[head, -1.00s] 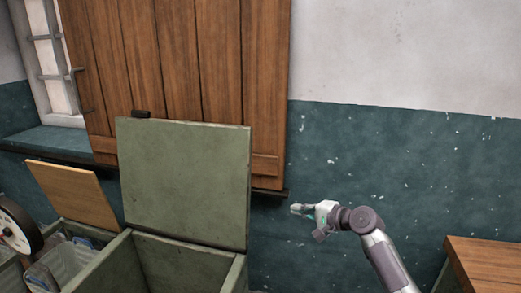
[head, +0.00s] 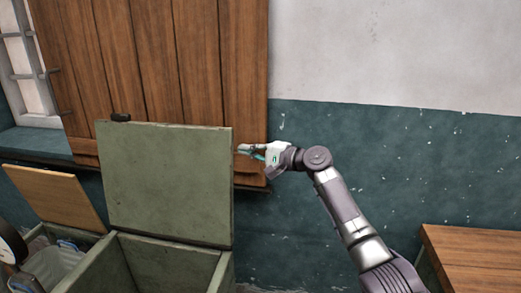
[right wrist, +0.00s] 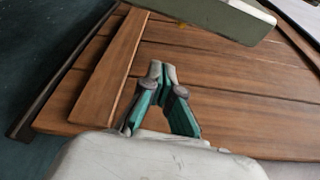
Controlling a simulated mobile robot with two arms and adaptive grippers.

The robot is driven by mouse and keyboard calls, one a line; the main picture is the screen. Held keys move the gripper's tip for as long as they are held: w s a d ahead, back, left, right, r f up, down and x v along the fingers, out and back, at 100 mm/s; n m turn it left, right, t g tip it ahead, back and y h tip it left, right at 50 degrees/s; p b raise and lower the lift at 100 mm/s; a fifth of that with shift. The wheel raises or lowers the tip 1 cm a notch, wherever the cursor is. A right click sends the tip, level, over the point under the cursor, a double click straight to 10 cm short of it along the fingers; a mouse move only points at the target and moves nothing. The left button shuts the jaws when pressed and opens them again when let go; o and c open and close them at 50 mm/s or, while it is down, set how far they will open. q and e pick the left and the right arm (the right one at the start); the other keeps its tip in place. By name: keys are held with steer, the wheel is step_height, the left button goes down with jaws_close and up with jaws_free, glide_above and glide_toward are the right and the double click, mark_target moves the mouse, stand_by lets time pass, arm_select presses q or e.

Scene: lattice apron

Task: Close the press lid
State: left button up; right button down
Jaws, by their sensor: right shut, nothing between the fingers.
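The green press lid (head: 165,185) stands open, nearly upright, at the back of a green box (head: 222,275) in the head view. The box is open at the top. My right gripper (head: 241,149) is shut and empty, beside the upper right edge of the lid; I cannot tell whether it touches. In the right wrist view the shut fingertips (right wrist: 162,68) point at wooden boards, and part of the lid (right wrist: 220,18) shows above them, apart in the picture.
A wooden shutter (head: 190,60) hangs behind the lid. A smaller tan lid (head: 55,198) stands open at left, above a bin with clear containers (head: 55,265). A wooden table (head: 475,255) is at lower right.

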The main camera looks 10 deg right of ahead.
steer(key=s+p, duration=0.1)
steer(key=s+a, duration=0.1)
steer(key=s+a+p, duration=0.1)
steer(key=shift+s+r+p, duration=0.15)
steer(key=shift+r+p, duration=0.15)
steer(key=shift+p, duration=0.05)
stand_by(0.3)
